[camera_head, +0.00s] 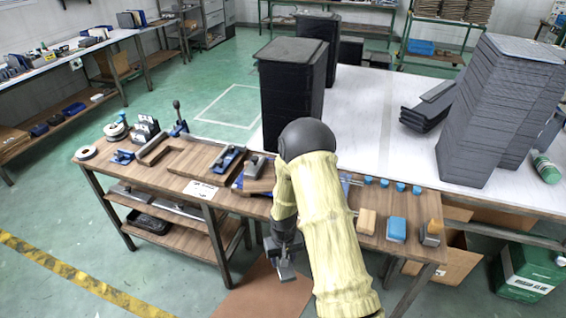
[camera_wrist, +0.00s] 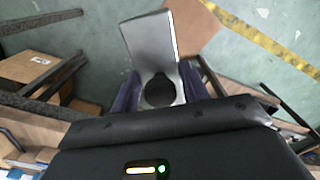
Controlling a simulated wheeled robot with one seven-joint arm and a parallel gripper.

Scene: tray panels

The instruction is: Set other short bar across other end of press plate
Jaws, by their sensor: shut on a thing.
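My gripper (camera_wrist: 160,92) is shut on a short grey metal bar (camera_wrist: 150,42) with a round black knob; the knob sits between the fingers. In the head view my gripper (camera_head: 283,252) hangs in front of the workbench's front edge, and the bar (camera_head: 287,271) shows below it, over the floor. Near the bench's middle, a flat piece with a blue edge, perhaps the press plate (camera_head: 238,187), lies partly hidden behind my arm. A grey metal block (camera_head: 255,167), perhaps the first short bar, lies at it. I cannot tell exactly how they touch.
The wooden workbench (camera_head: 175,190) holds a blue-and-grey tool (camera_head: 229,159), a wooden L-shaped piece (camera_head: 155,148), blue cups (camera_head: 384,183), a blue block (camera_head: 396,229) and a tan block (camera_head: 366,221). Tall black tray stacks (camera_head: 290,95) stand behind. A cardboard sheet (camera_head: 262,292) lies on the floor.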

